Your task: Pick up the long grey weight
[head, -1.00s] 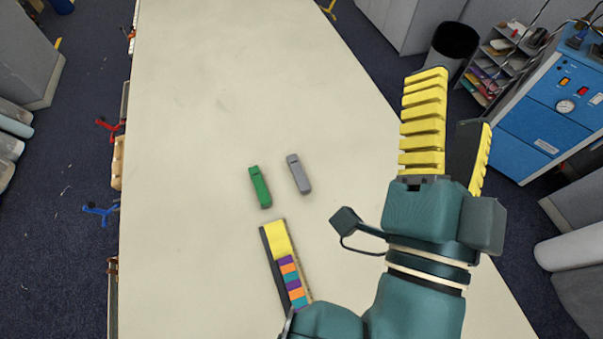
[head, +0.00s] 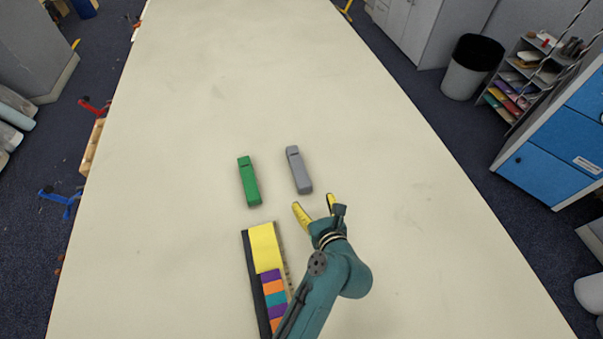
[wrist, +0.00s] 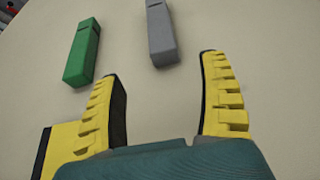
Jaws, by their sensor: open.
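The long grey weight (head: 299,170) lies on the pale cloth table, right of a similar green weight (head: 249,181). My gripper (head: 316,203) is open and empty, just nearer than the grey weight's near end and slightly to its right. In the wrist view, the grey weight (wrist: 161,34) lies ahead of the gap between the yellow fingers (wrist: 160,65), with its far end cut off by the frame. The green weight (wrist: 83,52) is ahead of the left finger. Neither weight is touched.
A strip with a yellow end and coloured blocks (head: 263,245) lies on the table left of my arm, and its yellow part (wrist: 62,150) shows by the left finger. The table (head: 420,220) is bare to the right and beyond the weights.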

